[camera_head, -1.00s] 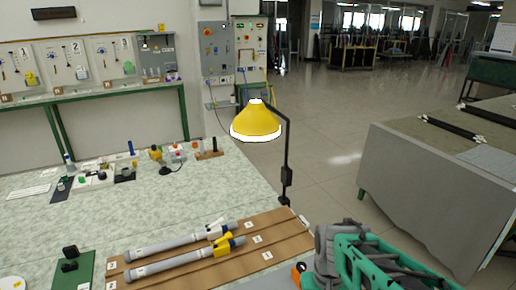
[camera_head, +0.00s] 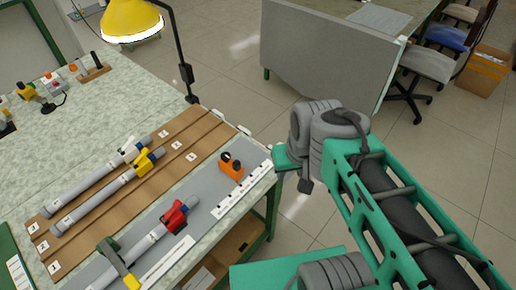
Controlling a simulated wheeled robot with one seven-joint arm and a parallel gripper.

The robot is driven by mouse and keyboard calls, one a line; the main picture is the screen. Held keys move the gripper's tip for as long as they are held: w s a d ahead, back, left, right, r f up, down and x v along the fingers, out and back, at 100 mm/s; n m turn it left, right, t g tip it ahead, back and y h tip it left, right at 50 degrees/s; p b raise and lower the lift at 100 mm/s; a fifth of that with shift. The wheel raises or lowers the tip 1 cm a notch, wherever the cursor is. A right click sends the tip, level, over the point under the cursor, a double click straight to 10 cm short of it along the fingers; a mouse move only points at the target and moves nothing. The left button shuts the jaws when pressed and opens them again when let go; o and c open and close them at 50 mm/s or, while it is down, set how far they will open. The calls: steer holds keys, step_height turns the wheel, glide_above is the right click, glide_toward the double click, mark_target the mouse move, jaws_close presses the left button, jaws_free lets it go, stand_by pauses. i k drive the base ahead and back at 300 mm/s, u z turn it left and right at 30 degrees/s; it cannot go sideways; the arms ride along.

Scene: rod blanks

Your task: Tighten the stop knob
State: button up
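An orange stop block (camera_head: 231,168) with a dark round knob on it stands on the grey measuring bed (camera_head: 203,190), towards its far right end. Whether the knob is tight or loose cannot be told. A grey rod with a red clamp-like piece (camera_head: 175,216) lies along the same bed, to the left of the stop and apart from it.
A brown board (camera_head: 60,258) holds two grey rods with white (camera_head: 130,150) and yellow (camera_head: 148,160) pieces. A yellow lamp (camera_head: 130,20) on a black stand rises behind it. A white scale strip (camera_head: 243,190) edges the bed.

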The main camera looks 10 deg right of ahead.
mark_target(225, 156)
steer(key=z, duration=0.7)
steer(key=k, duration=0.4)
steer(key=u, duration=0.9)
steer(key=k, duration=0.4)
steer(key=u, duration=1.05)
steer(key=i, duration=0.5)
